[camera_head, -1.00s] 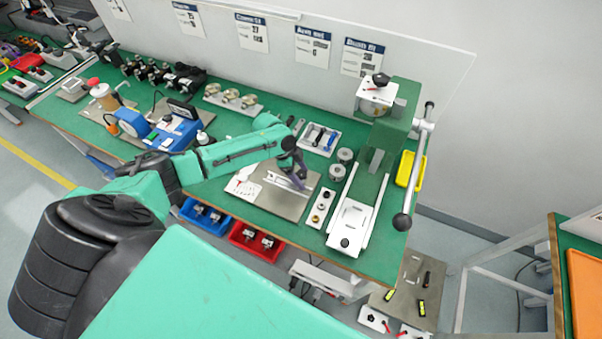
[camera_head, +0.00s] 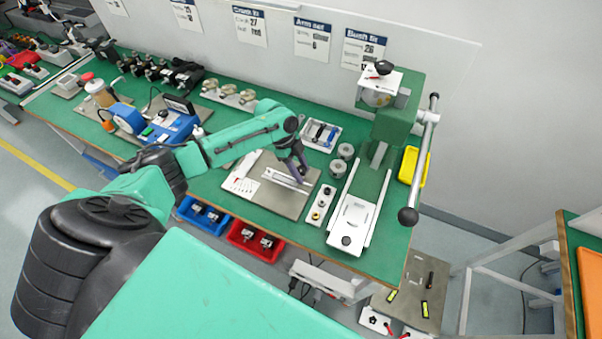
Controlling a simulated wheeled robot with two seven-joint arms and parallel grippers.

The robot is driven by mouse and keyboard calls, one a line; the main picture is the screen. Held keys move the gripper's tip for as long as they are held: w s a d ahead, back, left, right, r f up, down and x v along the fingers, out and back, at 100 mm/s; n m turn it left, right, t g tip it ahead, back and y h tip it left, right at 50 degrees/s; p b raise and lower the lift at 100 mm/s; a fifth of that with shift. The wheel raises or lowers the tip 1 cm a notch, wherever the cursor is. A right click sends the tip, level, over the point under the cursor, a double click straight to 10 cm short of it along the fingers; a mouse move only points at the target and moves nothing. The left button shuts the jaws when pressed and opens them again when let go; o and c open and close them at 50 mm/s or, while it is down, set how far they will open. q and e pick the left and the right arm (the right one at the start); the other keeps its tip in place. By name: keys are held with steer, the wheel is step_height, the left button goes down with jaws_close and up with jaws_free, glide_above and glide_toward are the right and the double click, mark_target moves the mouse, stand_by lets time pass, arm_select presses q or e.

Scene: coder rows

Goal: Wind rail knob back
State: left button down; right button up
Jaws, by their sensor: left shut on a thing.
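A silver rail (camera_head: 276,178) lies on a grey base plate (camera_head: 290,208) on the green bench, near the middle of the view. My left gripper (camera_head: 301,170) comes down over the rail's right part, fingers pointing down. It is shut on what appears to be the rail knob, which is small and mostly hidden by the fingers. How far the knob is turned cannot be read. My right gripper is not in view.
A white card (camera_head: 241,185) lies left of the rail. A tool tray (camera_head: 320,136) stands behind it, and a white strip with round parts (camera_head: 320,204) to its right. A green lever press (camera_head: 392,125) stands farther right. Blue and red bins (camera_head: 254,239) hang at the front.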

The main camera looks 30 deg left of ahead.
arm_select(q)
steer(key=m+g+b, duration=0.1)
steer(key=m+b, duration=0.1)
steer(key=m, duration=0.1)
steer(key=shift+f, duration=0.1)
steer(key=shift+m+g+b, duration=0.4)
steer(key=shift+m+b, duration=0.25)
steer(key=shift+m, duration=0.15)
steer(key=shift+c, duration=1.9)
jaws_free()
steer(key=shift+r, duration=0.2)
steer(key=b+v, duration=0.2)
steer(key=v, duration=1.2)
steer(key=shift+r, duration=0.3)
